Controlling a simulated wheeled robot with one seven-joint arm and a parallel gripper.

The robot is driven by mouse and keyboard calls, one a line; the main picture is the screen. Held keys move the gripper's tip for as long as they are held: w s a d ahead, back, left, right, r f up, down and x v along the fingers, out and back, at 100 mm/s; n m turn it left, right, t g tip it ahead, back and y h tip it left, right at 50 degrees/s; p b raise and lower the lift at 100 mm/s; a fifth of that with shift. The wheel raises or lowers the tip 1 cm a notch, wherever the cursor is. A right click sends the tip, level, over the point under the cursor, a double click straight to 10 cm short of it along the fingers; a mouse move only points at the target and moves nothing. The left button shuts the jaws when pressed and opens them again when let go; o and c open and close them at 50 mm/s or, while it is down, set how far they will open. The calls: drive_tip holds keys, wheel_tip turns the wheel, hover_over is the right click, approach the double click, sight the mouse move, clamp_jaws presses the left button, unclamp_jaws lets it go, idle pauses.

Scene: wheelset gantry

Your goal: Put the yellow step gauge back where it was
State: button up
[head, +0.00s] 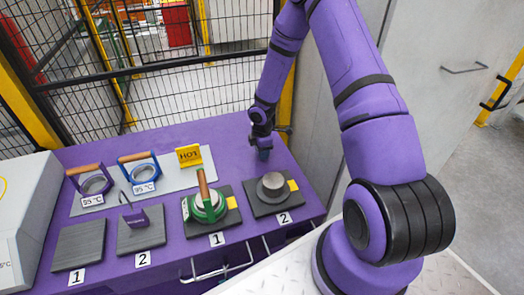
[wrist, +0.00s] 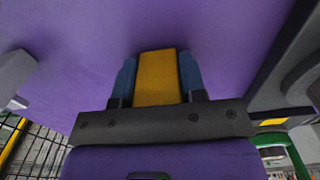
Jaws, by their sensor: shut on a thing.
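My gripper (head: 263,152) is low over the back right part of the purple table, behind the grey plate marked 2 on the right. In the wrist view its blue fingertips (wrist: 158,78) are shut on the yellow step gauge (wrist: 156,83), one on each side of it. The gauge shows as a plain yellow block against the purple table top. In the head view the gauge is hidden at the gripper. I cannot tell whether it touches the table.
Right plate 2 (head: 262,207) bears a grey round part (head: 272,184) and a yellow piece (head: 292,185). A green ring with a wooden handle (head: 205,203) stands on right plate 1. A yellow HOT sign (head: 189,155) is left. Mesh fence (head: 190,92) stands behind the table.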

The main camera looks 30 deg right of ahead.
drive_tip(key=shift+f, duration=0.15)
drive_tip(key=o, duration=1)
wheel_tip(320, 180, up, 13)
drive_tip(key=shift+f, duration=0.1)
drive_tip(key=s+a+r+m+t+h, duration=0.15)
drive_tip(key=s+r+m, duration=0.35)
drive_tip(key=r, duration=0.8)
drive_tip(key=s+a+r+m+t+h, duration=0.1)
drive_tip(key=s+a+r+m, duration=0.15)
drive_tip(key=s+r, duration=0.7)
drive_tip(key=s+a+r+m+t, duration=0.1)
drive_tip(key=s+r+m, duration=0.1)
drive_tip(key=s+r, duration=0.2)
drive_tip(key=s+a+r+m+y, duration=0.1)
drive_tip(key=s+r+m, duration=0.2)
drive_tip(key=s+r, duration=0.2)
drive_tip(key=s+a+r+m+t+y, duration=0.1)
drive_tip(key=s+a+r+m, duration=0.1)
drive_tip(key=s, duration=0.6)
wheel_tip(320, 180, up, 3)
drive_tip(key=shift+s+f+m+t+y, duration=0.15)
drive_tip(key=shift+m+t+y, duration=0.15)
drive_tip(key=shift+m, duration=0.35)
